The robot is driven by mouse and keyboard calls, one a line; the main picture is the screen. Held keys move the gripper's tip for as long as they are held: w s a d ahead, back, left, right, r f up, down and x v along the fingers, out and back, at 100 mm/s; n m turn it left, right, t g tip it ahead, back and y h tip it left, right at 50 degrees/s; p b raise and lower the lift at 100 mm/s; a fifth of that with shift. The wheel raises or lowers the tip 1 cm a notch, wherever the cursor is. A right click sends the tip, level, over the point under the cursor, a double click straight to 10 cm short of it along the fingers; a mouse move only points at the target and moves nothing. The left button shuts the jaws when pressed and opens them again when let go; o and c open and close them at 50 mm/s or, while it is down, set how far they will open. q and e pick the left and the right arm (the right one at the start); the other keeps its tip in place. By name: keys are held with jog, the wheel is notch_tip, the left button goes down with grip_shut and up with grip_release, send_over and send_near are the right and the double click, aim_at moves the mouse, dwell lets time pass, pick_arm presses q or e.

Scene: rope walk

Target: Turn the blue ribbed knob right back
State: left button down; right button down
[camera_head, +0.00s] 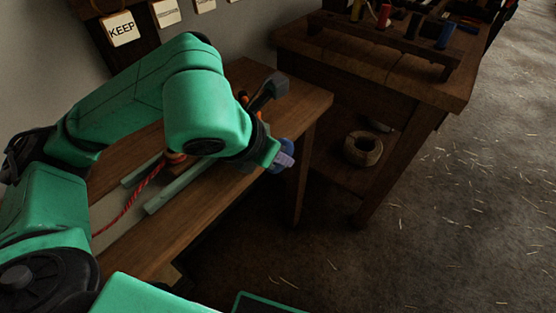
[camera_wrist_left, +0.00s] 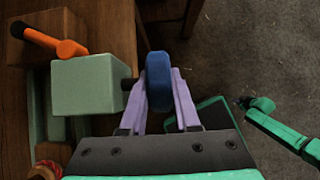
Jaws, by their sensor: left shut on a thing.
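The blue ribbed knob (camera_wrist_left: 158,82) sits on a short dark shaft at the side of a pale green block (camera_wrist_left: 90,86). The lilac fingers of my left gripper (camera_wrist_left: 160,100) are shut on the knob, one finger on each side of it. In the head view, the knob (camera_head: 287,147) shows only in part, just past the bench's front edge. My left gripper (camera_head: 283,161) and wrist cover much of it and the block there. I cannot make out how far the knob is turned.
An orange handle (camera_wrist_left: 62,45) lies behind the block. Red rope (camera_head: 131,201) and pale green rails (camera_head: 180,185) lie along the bench (camera_head: 290,105). A second table (camera_head: 395,70) stands to the right, with a rope coil (camera_head: 363,149) below. The floor (camera_head: 440,220) is open.

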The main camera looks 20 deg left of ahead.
pick_arm(q)
jog(key=shift+r, duration=0.1)
pick_arm(e)
jog(key=shift+w+r, duration=0.1)
jog(key=shift+w, duration=0.1)
pick_arm(q)
jog(key=c, duration=0.6)
grip_release()
jog(key=shift+c, duration=0.2)
jog(key=shift+s+r, duration=0.15)
jog(key=shift+r, duration=0.1)
jog(key=p+v, duration=0.2)
jog(key=v, duration=1.2)
jog(key=shift+f, duration=0.15)
pick_arm(e)
jog(key=s, duration=0.2)
jog(key=s+d, duration=0.1)
jog(key=s, duration=0.1)
jog(key=shift+s, duration=0.3)
